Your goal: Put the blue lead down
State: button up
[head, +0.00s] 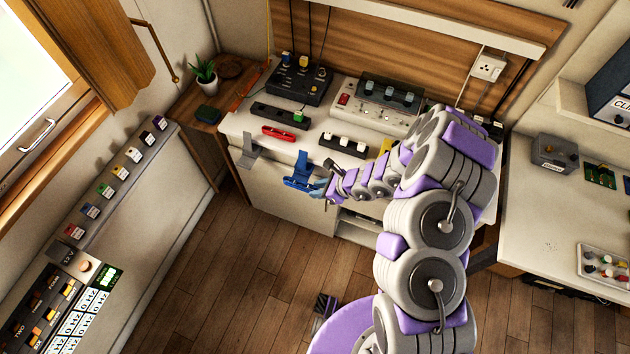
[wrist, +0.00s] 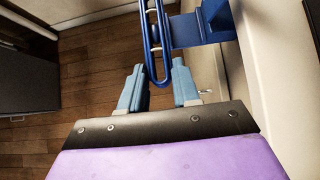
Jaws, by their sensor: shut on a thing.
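A grey bracket (head: 250,154) is on the bench edge to the left. The white bench top (head: 241,124) carries a red piece (head: 279,133), a black strip (head: 277,114), a black box (head: 299,83) and a pale device (head: 378,105). The wooden floor (head: 245,270) in front is mostly clear.

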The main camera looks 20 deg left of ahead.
jog(key=w+a+f+b, duration=0.1)
jog(key=w+a+f, duration=0.1)
jog(key=w+f, duration=0.2)
jog(key=shift+w+a, duration=0.25)
jog(key=shift+a, duration=0.15)
jog(key=o, duration=0.8)
jog(key=shift+c, duration=0.2)
jog(key=p+v, duration=0.2)
jog(key=v, duration=1)
